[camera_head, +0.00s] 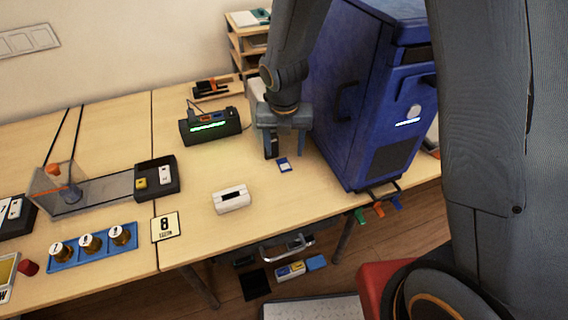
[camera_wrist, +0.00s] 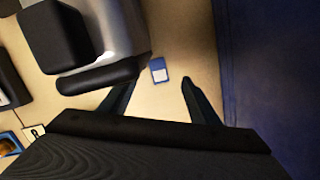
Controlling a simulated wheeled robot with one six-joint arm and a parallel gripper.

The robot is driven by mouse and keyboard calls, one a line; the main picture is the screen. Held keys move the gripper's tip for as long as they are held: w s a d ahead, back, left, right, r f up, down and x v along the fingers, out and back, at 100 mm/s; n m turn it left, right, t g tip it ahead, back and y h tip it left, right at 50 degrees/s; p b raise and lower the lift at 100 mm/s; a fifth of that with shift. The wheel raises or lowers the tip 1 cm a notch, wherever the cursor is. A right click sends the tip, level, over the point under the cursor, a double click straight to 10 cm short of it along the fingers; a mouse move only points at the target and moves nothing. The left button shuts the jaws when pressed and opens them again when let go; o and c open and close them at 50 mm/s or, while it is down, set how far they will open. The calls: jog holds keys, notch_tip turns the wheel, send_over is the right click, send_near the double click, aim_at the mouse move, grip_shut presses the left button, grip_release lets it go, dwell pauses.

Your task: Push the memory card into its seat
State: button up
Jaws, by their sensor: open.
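The memory card (camera_head: 284,164) is a small blue piece with a white label, lying flat on the wooden table. It also shows in the wrist view (camera_wrist: 159,70), ahead of and between the lines of my fingers. My gripper (camera_wrist: 160,90) is open and empty, above the table. In the head view my gripper (camera_head: 285,155) points down beside the card, at its upper left. I cannot make out a card seat for certain; a black device (camera_head: 210,126) with a green light strip and slots on top stands left of my gripper.
A tall blue cabinet (camera_head: 345,100) stands close on the right of the card. A white box (camera_head: 231,199) lies to the front left. A numbered plate (camera_head: 165,227), a blue tray (camera_head: 90,246) with several knobs and a black switch box (camera_head: 157,178) are further left. Table around the card's front is clear.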

aim_at(284, 164)
notch_tip(284, 164, down, 5)
jog(key=shift+w, duration=0.15)
jog(key=c, duration=1.4)
jog(key=shift+r+p, duration=0.15)
jog(key=shift+p, duration=0.2)
jog(key=shift+r+p, duration=1.45)
jog(key=shift+p, duration=0.6)
jog(key=shift+r+p, duration=0.2)
jog(key=shift+p, duration=0.1)
